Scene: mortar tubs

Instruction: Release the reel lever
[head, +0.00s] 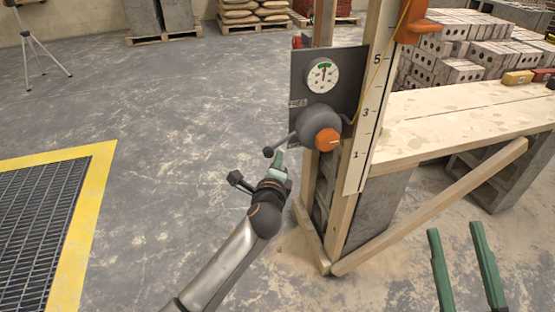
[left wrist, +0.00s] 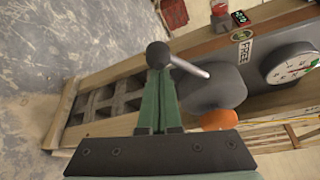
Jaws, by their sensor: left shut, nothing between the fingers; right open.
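The reel lever, a metal rod with a dark ball knob (head: 268,152), sticks out to the left from a dark grey rounded reel housing (head: 313,120) with an orange cap (head: 327,140). My left gripper (head: 279,155) is shut and empty, its green fingertips close beside the knob. In the left wrist view the knob (left wrist: 158,54) appears just beyond the tips of the shut left fingers (left wrist: 159,75); I cannot tell whether they touch. A "FREE" label (left wrist: 246,54) is on the panel near the lever. My right gripper (head: 455,229) is open and empty at lower right.
A grey panel (head: 350,65) with a round dial (head: 322,76) is fixed to a wooden frame with a numbered scale (head: 368,110). A plank bench (head: 450,115) and diagonal brace (head: 430,208) stand right. Floor to the left is clear up to a yellow-edged grating (head: 85,220).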

